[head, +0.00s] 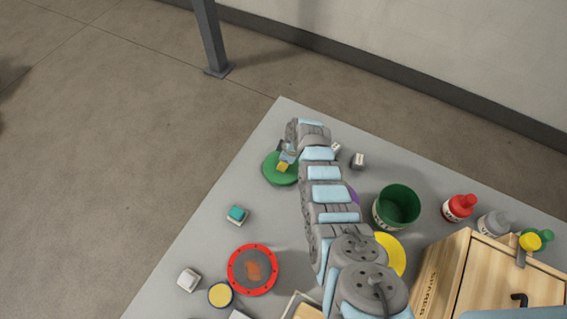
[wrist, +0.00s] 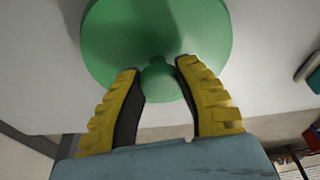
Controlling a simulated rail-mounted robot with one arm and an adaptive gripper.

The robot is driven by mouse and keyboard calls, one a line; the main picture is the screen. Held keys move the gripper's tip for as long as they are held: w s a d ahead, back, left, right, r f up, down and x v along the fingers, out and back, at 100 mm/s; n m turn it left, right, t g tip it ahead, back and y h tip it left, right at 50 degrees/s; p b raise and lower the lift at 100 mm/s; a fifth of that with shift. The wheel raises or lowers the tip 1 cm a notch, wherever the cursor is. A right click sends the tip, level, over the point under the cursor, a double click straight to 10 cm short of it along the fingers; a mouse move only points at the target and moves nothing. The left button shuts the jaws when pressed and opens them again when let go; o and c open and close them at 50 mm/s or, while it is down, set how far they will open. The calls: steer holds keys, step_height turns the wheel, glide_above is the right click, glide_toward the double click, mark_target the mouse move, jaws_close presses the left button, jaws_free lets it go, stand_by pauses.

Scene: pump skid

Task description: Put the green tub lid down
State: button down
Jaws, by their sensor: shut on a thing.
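The green tub lid (head: 273,172) is a round green disc at the far left part of the grey table, partly covered by my gripper in the head view. In the wrist view the lid (wrist: 150,30) fills the top middle, with a small knob at its centre. My gripper (wrist: 158,80) has yellow fingers with dark pads, one on each side of the knob, and is shut on the lid. In the head view the gripper (head: 283,165) is over the lid. I cannot tell whether the lid touches the table. The open green tub (head: 398,207) stands to the right of my arm.
A teal-topped block (head: 237,215), a red-rimmed disc (head: 253,270) and a small white block (head: 189,279) lie nearer. Small grey-white blocks (head: 358,160) lie right of the gripper. Bottles (head: 460,207) and a wooden box (head: 470,275) stand at right. The table's left edge is close to the lid.

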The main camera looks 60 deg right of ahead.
mark_target(291, 167)
steer(key=shift+f, duration=0.3)
steer(key=c, duration=0.8)
jaws_free()
steer(key=shift+r, duration=0.2)
steer(key=shift+d+r, duration=0.1)
steer(key=shift+r, duration=0.35)
steer(key=shift+p+v, duration=1.6)
steer(key=shift+v, duration=3.9)
steer(key=shift+f, duration=0.1)
